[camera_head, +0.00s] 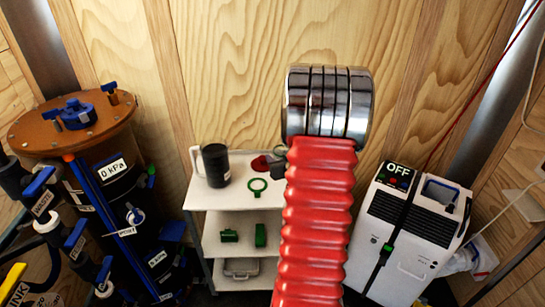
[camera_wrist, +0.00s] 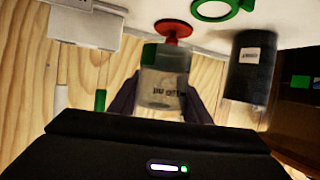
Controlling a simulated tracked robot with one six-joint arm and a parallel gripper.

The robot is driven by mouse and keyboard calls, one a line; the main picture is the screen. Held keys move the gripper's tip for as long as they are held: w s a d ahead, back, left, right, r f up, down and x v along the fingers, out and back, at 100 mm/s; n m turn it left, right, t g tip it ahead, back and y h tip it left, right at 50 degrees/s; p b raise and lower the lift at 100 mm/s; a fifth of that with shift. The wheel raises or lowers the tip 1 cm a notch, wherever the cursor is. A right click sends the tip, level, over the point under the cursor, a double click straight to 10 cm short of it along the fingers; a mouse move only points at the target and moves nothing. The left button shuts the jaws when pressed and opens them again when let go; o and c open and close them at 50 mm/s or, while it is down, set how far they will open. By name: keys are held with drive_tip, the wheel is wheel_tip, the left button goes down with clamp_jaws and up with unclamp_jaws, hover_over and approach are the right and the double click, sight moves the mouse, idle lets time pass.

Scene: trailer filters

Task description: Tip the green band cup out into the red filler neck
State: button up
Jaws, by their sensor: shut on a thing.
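In the wrist view, my gripper (camera_wrist: 162,92) is shut on a clear cup (camera_wrist: 165,85) with dark lettering and a green band at its upper left edge. The dark fingers are on either side of the cup. The red filler neck (camera_wrist: 173,29) shows just beyond the cup, with a round flange on the white surface. I cannot tell whether they touch or how the cup is tilted.
A brown-lidded tank (camera_head: 40,130) stands left, a white OFF unit (camera_head: 412,225) right. Wooden wall behind.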

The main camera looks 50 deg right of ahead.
drive_tip(key=w+a+r+n+y, duration=0.1)
drive_tip(key=w+a, duration=0.4)
drive_tip(key=a, duration=1.1)
drive_tip(key=w+a+r+n+t+y, duration=0.1)
drive_tip(key=w+a, duration=0.5)
drive_tip(key=a, duration=1.1)
drive_tip(key=w+a+r+n+t+y, duration=0.1)
drive_tip(key=w+a+r+n+y, duration=0.2)
drive_tip(key=a, duration=1.3)
drive_tip(key=w+n+y, duration=0.1)
drive_tip(key=w+y, duration=0.1)
drive_tip(key=w, duration=0.1)
drive_tip(key=shift+w+a+r+n, duration=0.15)
drive_tip(key=shift+w+a+n, duration=0.05)
drive_tip(key=shift+a+n, duration=0.15)
drive_tip(key=shift+s, duration=0.2)
